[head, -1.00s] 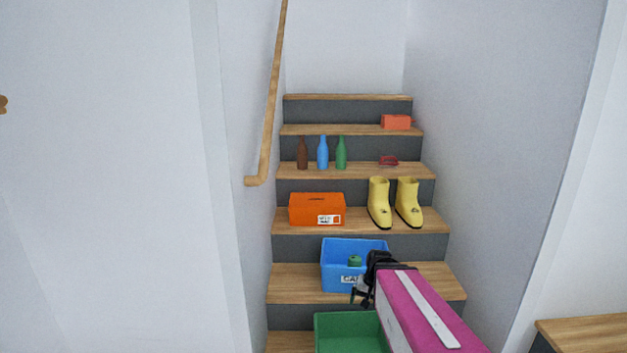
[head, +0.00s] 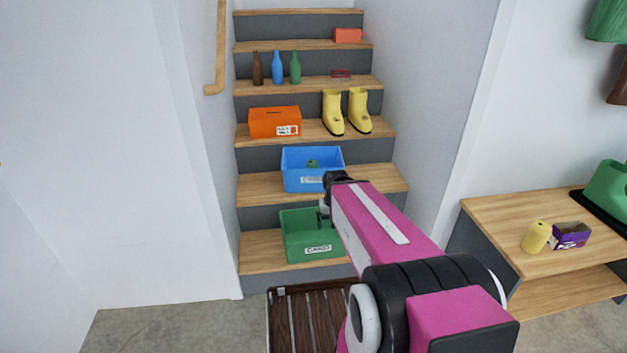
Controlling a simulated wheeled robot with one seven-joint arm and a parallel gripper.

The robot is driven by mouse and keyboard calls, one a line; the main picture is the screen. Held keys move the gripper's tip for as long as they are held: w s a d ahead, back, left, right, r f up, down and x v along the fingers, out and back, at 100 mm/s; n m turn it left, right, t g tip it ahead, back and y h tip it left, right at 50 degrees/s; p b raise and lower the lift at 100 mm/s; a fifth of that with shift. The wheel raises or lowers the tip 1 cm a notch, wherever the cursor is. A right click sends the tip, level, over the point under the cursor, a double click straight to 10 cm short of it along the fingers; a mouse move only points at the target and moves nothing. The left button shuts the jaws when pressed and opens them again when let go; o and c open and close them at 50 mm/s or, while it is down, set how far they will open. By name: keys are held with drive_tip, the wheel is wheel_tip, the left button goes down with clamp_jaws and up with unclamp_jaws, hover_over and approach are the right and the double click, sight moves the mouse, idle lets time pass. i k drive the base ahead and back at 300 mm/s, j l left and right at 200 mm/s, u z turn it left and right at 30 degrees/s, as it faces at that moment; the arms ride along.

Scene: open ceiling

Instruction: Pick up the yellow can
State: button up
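The yellow can (head: 536,237) stands on the wooden bench (head: 490,222) at the right of the head view. It stands close beside a small purple box (head: 570,236). My gripper (head: 325,207) is far to the left of the can, in front of the stairs near the blue and green bins. It is small, dark and partly hidden by my pink arm, so its fingers do not show clearly.
A green bin (head: 298,240) and a blue bin (head: 297,176) sit on the lower steps. Yellow boots (head: 334,113), an orange box (head: 262,121) and bottles stand higher. A green object (head: 606,186) rests on a black tray at the bench's right. A dark slatted mat (head: 300,312) lies on the floor.

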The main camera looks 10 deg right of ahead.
sight(539, 233)
drive_tip(key=z, duration=2.25)
drive_tip(key=k+l+u, duration=0.15)
drive_tip(key=l, duration=0.15)
drive_tip(key=k+l+u, duration=0.15)
drive_tip(key=l, duration=0.2)
drive_tip(key=l+u, duration=0.15)
drive_tip(key=l, duration=0.15)
drive_tip(key=k, duration=0.05)
